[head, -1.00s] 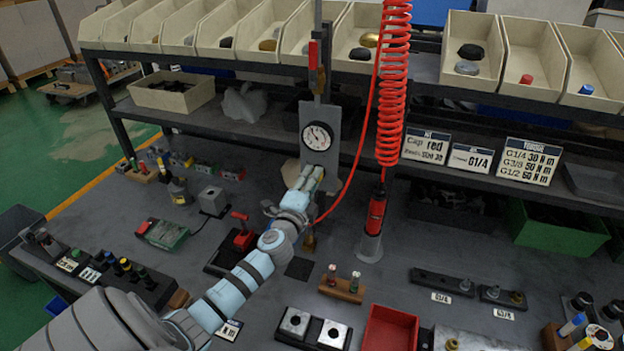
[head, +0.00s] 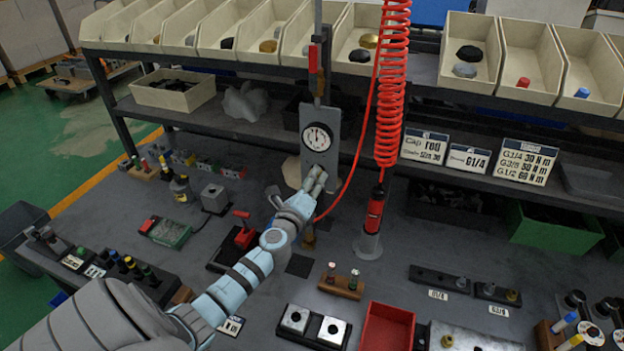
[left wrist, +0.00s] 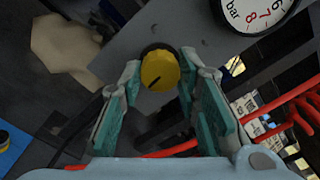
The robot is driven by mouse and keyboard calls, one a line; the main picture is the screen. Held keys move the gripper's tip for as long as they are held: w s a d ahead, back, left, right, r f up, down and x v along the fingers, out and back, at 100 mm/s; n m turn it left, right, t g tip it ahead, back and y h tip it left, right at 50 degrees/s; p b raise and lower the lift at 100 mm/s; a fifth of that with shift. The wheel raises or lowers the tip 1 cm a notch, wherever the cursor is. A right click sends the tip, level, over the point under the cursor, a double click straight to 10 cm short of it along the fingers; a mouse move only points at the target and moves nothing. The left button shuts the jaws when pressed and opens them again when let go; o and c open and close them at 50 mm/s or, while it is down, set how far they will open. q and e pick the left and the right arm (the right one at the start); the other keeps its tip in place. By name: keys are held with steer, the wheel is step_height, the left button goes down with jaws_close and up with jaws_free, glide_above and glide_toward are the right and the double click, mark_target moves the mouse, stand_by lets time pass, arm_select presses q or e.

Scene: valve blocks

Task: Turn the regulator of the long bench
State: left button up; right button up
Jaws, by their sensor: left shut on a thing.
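The regulator is a grey upright panel (head: 328,160) with a round white gauge (head: 317,137) above its knob. The yellow knob (left wrist: 159,71), with a dark pointer line, shows in the left wrist view. Part of the gauge (left wrist: 256,12), marked "bar", shows at that view's top right. My left gripper (head: 316,178) is at the panel's lower part, below the gauge. Its two fingers (left wrist: 159,84) are shut on the knob's sides. In the head view the fingers hide the knob. The gauge needle points about straight up. My right gripper is not in view.
A red coiled hose (head: 393,90) hangs right of the panel above a red tool (head: 374,210) in a grey holder. Its thin red line curves close by my gripper. A red-handled valve block (head: 243,232) stands left of my forearm. A red tray (head: 388,328) lies at front.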

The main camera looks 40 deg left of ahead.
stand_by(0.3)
arm_select(q)
steer(key=o, duration=1.2)
steer(key=shift+c, duration=0.2)
steer(key=v, duration=1.2)
steer(key=shift+a, duration=0.15)
